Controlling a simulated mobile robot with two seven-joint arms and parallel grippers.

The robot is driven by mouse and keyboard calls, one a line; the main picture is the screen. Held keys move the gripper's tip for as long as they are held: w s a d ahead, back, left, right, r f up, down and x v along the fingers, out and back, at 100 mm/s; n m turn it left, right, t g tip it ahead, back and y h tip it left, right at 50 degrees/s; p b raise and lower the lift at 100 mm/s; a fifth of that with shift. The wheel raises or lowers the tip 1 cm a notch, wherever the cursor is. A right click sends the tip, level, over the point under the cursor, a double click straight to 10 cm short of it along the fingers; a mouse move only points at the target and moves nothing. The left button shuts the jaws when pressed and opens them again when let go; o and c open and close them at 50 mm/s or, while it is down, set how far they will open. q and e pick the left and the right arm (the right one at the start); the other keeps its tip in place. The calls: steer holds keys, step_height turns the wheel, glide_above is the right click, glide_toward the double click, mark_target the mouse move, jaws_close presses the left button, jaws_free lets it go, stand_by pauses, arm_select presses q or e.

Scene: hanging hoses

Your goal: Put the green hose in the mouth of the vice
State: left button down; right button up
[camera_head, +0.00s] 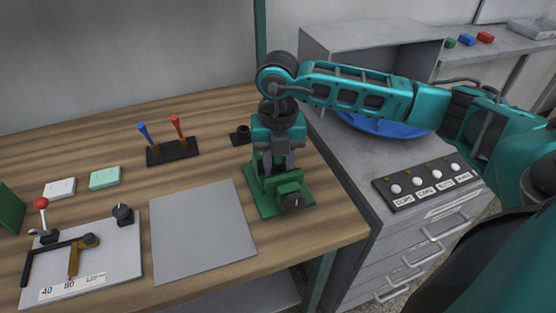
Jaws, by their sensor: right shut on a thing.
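The green vice (289,189) stands on its green base plate near the right end of the wooden bench. My right gripper (277,168) points straight down over the vice, with its fingertips at the level of the jaws. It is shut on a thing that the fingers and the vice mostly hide. I take this to be the green hose, as no green hose shows clearly elsewhere, but I cannot make out its outline. I cannot tell whether it lies inside the mouth or just above it. My left gripper is not in view.
A grey mat (202,232) lies left of the vice. A black rack (173,152) with blue and red handles stands behind the mat. A small black holder (241,137) is beside my gripper. Right of the bench, a grey cabinet bears a blue bowl (380,126) and a labelled knob panel (425,187).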

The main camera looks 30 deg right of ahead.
mark_target(278, 161)
steer(key=o, duration=0.7)
steer(key=shift+f, duration=0.1)
steer(key=shift+o, duration=0.2)
steer(key=shift+r, duration=0.3)
step_height(278, 161, up, 12)
steer(key=shift+s+f, duration=0.1)
steer(key=shift+f, duration=0.05)
